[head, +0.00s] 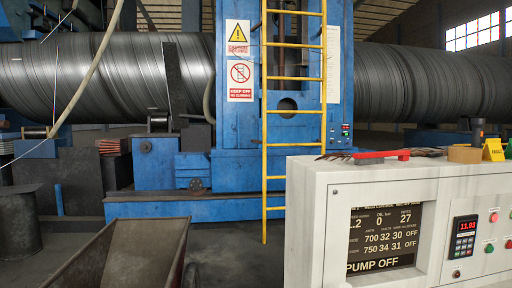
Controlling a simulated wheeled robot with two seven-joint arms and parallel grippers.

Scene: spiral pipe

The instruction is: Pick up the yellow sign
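A small yellow sign (493,149) with dark lettering stands on top of the white control cabinet, near the right edge of the head view. It stands just right of a tan tape roll (465,154). Neither of my grippers shows in the head view.
The white control cabinet (308,222) fills the lower right. A red-handled tool (382,155) lies on its top. Behind stand a yellow ladder (265,120), a blue machine frame (235,165) and a large spiral pipe (120,75). A metal bin (135,255) is at lower left.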

